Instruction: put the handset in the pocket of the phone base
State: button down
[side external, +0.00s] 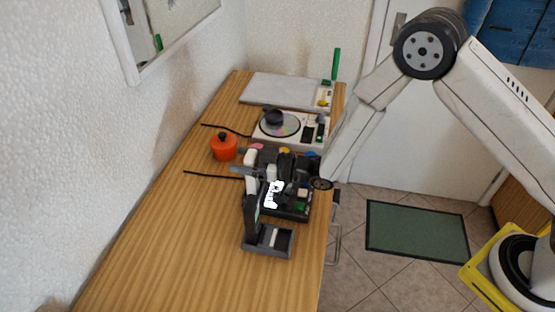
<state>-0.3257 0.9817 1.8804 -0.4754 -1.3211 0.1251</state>
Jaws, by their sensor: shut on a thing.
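The phone base (281,241) is a dark grey tray-like block near the right edge of the wooden table. My gripper (250,173) is shut, just above and behind the base. The handset (251,208) looks like the dark, narrow, upright bar below the gripper fingers, over the left part of the base. Its lower end meets the base's outline in this view. I cannot tell whether it is inside the pocket or only in front of or above it. The fingers and the handset's top overlap dark things behind.
A black tray (297,214) with small items stands close behind the base. An orange pot (223,147), a disc player (310,130) and a pale flat box (280,90) stand farther back. The front left of the table (170,245) is clear.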

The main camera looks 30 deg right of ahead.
jog(key=shift+f, duration=0.2)
jog(key=shift+s+f, duration=0.15)
jog(key=shift+f, duration=0.15)
grip_release()
jog(key=shift+r, duration=0.2)
